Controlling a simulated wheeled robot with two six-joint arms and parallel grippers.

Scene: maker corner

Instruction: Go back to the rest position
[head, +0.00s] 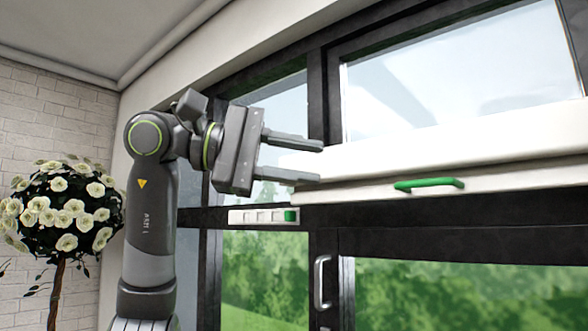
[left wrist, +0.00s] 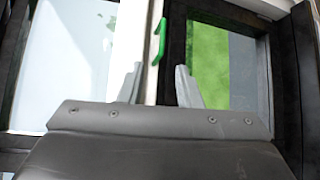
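My left gripper (head: 308,161) is raised in front of the window, with its two fingers apart and nothing between them. It points right, near the left end of a white panel (head: 400,160) that bears a green handle (head: 428,184). In the left wrist view the two fingers (left wrist: 160,85) are spread, and the green handle (left wrist: 159,42) shows beyond them, apart from the fingertips. My right gripper is in neither view.
A white strip with a green switch (head: 290,216) sits on the dark frame below my left gripper. A door with a metal handle (head: 322,282) is below. A white-flowered tree (head: 62,212) stands at left by the brick wall. The space between tree and window holds my arm.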

